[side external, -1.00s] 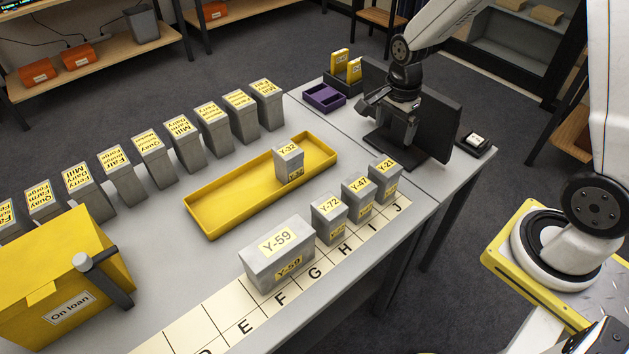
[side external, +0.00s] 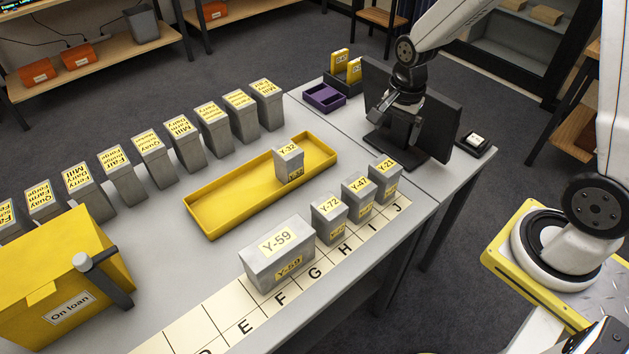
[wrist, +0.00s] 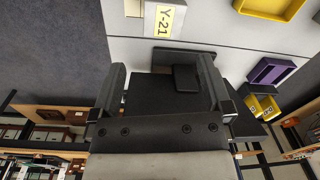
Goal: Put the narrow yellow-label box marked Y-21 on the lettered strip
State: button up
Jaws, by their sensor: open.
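The narrow grey box with yellow labels, marked Y-21 (side external: 384,178), stands upright at the right end of the row, by the letter J of the lettered strip (side external: 402,207). I cannot tell how much of its base is on the strip. Its label shows at the top of the wrist view (wrist: 169,20); the rest is cut off. My gripper (side external: 402,135) is open and empty, in front of the black monitor and beyond the box, apart from it. Its two fingers (wrist: 163,66) stand wide apart in the wrist view.
Grey boxes Y-47 (side external: 358,197), Y-72 (side external: 329,219) and wide Y-59 (side external: 277,254) line the strip. Y-32 (side external: 288,162) is in the yellow tray (side external: 225,211). The monitor (side external: 437,123) and purple tray (side external: 324,97) crowd the far end. The strip's left end is bare.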

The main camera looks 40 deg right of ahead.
jog(key=s+a+r+n+t, duration=0.2)
jog(key=s+a+n, duration=0.2)
jog(key=n, duration=1.1)
jog(key=s, duration=0.3)
jog(key=shift+a, duration=0.2)
dwell(0.4)
